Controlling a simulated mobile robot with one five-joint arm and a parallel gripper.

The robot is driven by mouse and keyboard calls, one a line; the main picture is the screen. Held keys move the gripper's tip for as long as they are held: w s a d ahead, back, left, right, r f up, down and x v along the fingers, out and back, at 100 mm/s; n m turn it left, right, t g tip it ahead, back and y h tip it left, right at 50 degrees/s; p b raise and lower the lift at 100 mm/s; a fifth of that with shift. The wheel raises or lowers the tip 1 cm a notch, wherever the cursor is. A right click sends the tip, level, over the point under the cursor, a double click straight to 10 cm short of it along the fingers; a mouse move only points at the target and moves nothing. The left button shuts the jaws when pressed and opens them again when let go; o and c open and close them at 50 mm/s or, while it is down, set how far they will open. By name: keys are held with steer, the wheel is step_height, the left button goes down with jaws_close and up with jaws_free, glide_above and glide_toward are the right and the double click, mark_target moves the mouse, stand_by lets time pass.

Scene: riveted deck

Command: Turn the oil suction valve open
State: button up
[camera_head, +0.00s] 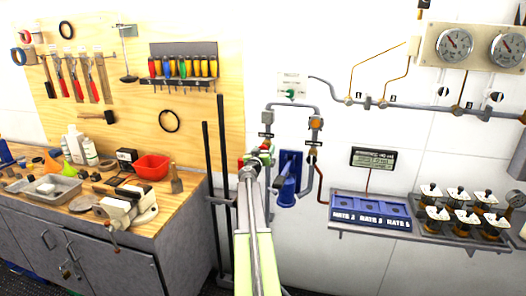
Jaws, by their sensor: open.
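My arm reaches up from the bottom middle of the head view, and my gripper (256,158) is at its far end, small in the picture and open. It is in front of the left pipe of the wall piping, close to a small dark label (265,135). Red and green parts show around the gripper, and I cannot tell which belong to a valve there. The labels are too small to read, so I cannot tell which one is the oil suction valve.
A blue pump-like unit (287,182) is on the wall just right of my gripper. Dark upright bars (224,150) stand to its left. A workbench (150,235) with a vise (128,205) fills the left. A rate shelf (369,213) and a rack of bottles (460,215) are at right.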

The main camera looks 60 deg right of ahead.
steer(key=shift+w+d, duration=0.1)
steer(key=shift+d, duration=0.15)
steer(key=shift+c, duration=0.3)
